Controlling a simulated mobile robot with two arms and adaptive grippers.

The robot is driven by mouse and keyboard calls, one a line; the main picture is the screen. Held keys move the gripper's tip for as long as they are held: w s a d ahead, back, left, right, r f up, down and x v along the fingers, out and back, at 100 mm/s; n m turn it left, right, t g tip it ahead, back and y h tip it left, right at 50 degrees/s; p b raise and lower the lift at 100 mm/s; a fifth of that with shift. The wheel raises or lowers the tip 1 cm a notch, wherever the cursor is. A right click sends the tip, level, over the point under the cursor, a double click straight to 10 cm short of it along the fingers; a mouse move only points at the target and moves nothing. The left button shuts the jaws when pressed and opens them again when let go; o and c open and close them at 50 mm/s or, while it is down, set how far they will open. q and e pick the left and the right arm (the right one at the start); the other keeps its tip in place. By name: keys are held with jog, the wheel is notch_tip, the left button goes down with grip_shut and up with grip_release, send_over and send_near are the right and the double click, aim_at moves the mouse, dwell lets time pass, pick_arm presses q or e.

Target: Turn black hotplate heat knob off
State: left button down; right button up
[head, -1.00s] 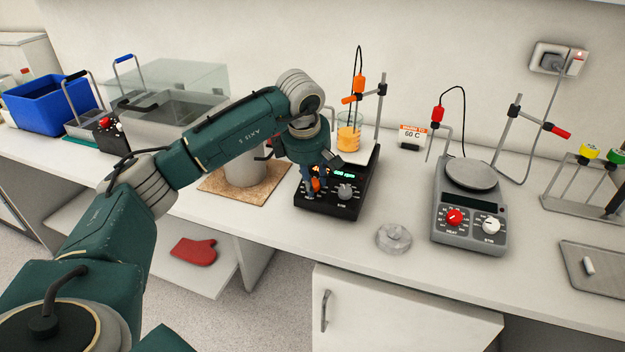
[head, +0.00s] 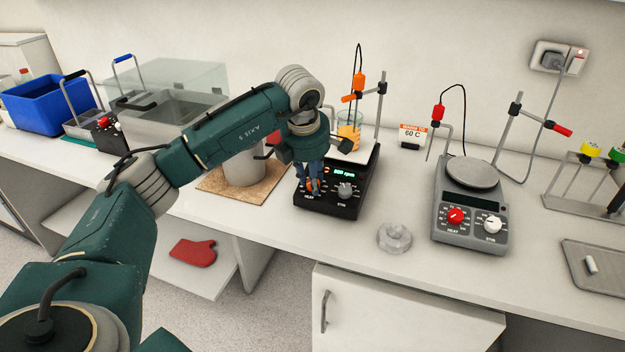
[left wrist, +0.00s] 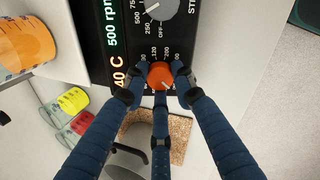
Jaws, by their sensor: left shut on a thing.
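The black hotplate (head: 326,205) stands on the bench, with a lit green display and a white top plate carrying a beaker of orange liquid (head: 348,133). Its orange heat knob (left wrist: 161,74) is at the left of the front panel; the grey stir knob (head: 345,190) is to its right. My left gripper (head: 312,188) points down at the panel and is shut on the heat knob, its fingers around it in the left wrist view (left wrist: 158,88). The wrist view display reads 500 rpm and a temperature ending in 40 C. My right gripper is not in view.
A grey hotplate (head: 470,225) with red and white knobs stands to the right. A clear round lid-like piece (head: 394,238) lies between them. An orange probe (head: 358,85) hangs from a stand behind. A cork mat (head: 215,185) lies left.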

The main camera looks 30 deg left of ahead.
pick_arm(q)
jog(key=shift+n, duration=0.3)
jog(key=c, duration=1.5)
grip_release()
jog(key=shift+o, duration=0.5)
jog(key=shift+s, duration=0.1)
jog(key=shift+r, duration=0.1)
jog(key=a+v, duration=0.1)
jog(key=v, duration=1.1)
jog(key=shift+d, duration=0.45)
